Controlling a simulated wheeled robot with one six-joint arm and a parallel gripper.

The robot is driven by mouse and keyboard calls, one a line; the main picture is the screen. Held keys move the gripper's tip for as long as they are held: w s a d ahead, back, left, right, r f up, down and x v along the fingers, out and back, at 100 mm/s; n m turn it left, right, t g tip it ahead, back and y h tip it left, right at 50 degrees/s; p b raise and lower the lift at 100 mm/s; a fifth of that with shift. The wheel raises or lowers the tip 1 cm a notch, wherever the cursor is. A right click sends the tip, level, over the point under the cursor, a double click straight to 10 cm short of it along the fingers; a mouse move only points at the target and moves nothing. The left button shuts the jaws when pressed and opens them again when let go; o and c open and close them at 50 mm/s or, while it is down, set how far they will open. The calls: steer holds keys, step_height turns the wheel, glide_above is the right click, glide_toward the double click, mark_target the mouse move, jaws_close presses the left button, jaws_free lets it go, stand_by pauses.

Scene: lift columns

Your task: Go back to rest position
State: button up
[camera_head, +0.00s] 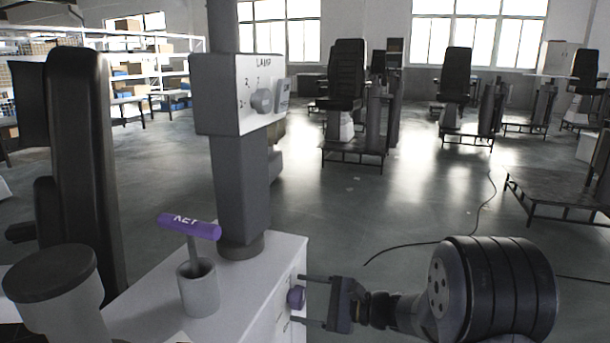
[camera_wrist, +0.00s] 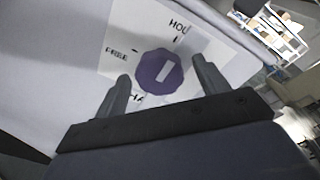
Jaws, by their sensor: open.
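My gripper (camera_head: 316,303) is open at the right side of the white cabinet (camera_head: 262,262). Its two fingers stand on either side of a purple knob (camera_head: 295,297), with a gap visible around it. In the wrist view the knob (camera_wrist: 160,72) is a purple polygon with a white mark, between the open fingers (camera_wrist: 160,92). Labels reading "HOL", "FREE" and a partly hidden word surround it. The white mark tilts up and to the right.
A purple key handle (camera_head: 189,226) stands in a grey cup (camera_head: 198,288) on the cabinet top. A grey column carries a box marked LAMP (camera_head: 238,95). A black cable (camera_head: 430,240) lies on the floor. Chairs on lift columns (camera_head: 345,100) stand behind; open floor lies between.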

steer(key=shift+w+a+f, duration=0.1)
steer(key=shift+a, duration=0.15)
steer(key=shift+d, duration=0.1)
